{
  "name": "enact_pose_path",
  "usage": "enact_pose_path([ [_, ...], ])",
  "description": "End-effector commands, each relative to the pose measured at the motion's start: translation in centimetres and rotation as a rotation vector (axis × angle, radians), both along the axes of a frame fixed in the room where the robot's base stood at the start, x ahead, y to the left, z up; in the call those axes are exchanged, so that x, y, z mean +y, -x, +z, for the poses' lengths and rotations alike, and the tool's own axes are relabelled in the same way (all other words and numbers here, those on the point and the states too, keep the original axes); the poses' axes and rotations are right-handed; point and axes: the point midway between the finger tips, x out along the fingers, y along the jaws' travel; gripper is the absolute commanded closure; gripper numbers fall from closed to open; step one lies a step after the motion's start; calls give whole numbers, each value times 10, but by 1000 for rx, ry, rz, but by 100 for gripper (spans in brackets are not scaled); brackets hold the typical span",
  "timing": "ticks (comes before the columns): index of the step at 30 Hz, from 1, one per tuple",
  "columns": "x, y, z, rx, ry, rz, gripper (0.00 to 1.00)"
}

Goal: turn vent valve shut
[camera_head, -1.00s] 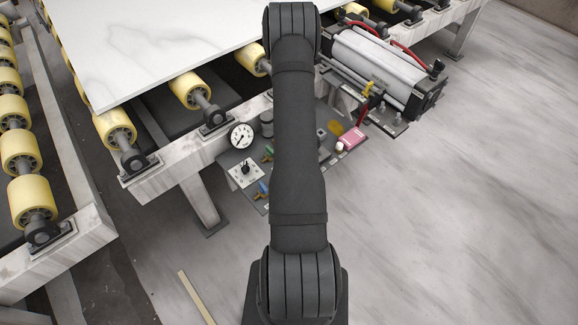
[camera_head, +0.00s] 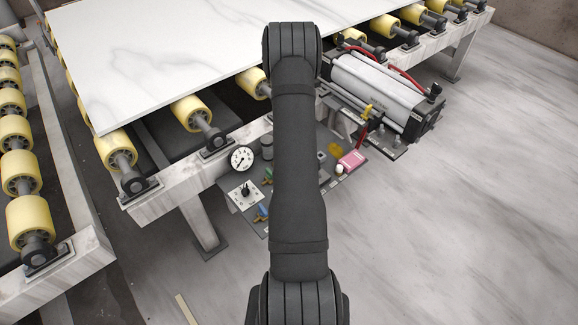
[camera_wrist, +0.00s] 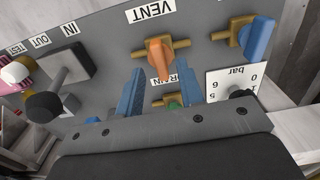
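The vent valve (camera_wrist: 160,58) is in the wrist view, below the white VENT label (camera_wrist: 150,10). It has an orange lever on a brass body, and the lever points down the picture, roughly across the brass pipe. My gripper (camera_wrist: 161,66) is open, with one blue-grey finger on each side of the orange lever. I see gaps beside the lever; depth between the fingertips and the lever is hard to judge. In the head view my arm covers part of the valve panel (camera_head: 228,183), and neither the gripper nor the orange lever can be made out.
A green-handled valve (camera_wrist: 173,103) sits just below, between the fingers, by a partly covered label. A blue-handled valve (camera_wrist: 257,38) is to the right, above a white bar dial (camera_wrist: 222,82). A grey block with black knob (camera_wrist: 68,62) is left. A slab (camera_head: 170,50) lies on rollers.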

Motion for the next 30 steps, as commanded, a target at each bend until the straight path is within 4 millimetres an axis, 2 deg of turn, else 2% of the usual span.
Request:
enact_pose_path([
  [3,0,-1,24,-4,-1,0,65],
  [18,0,0,117,-3,0,0,65],
  [24,0,0,141,-2,-1,1,65],
  [30,0,0,150,0,0,1,65],
])
